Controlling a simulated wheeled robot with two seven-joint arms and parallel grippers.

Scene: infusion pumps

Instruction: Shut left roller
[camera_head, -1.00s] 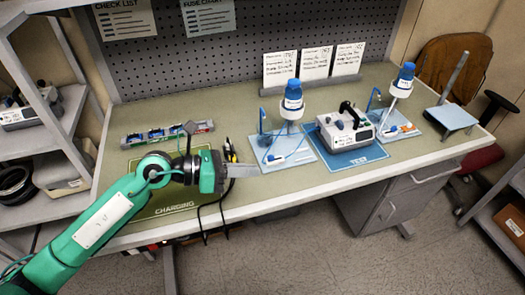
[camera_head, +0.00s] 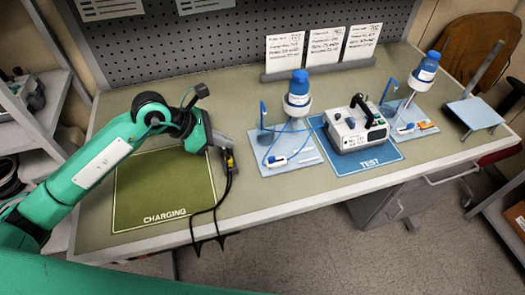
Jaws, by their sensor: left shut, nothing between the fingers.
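The left drip stand has a blue-capped bottle (camera_head: 298,95) over a light blue board (camera_head: 303,160). A small white and blue piece on that board, apparently the left roller (camera_head: 276,160), lies near its front left with blue tubing by it. Whether the roller is open or shut is too small to tell. My left gripper (camera_head: 226,145) is shut and empty, left of the board and apart from it, by the right edge of the green charging mat (camera_head: 165,195). My right gripper is out of view.
A white pump (camera_head: 350,130) stands on the blue TEST mat (camera_head: 368,160). A second drip stand with a bottle (camera_head: 427,68) is on the board (camera_head: 412,128) to its right. Black cables (camera_head: 215,205) hang over the front table edge. Cards (camera_head: 322,48) stand behind.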

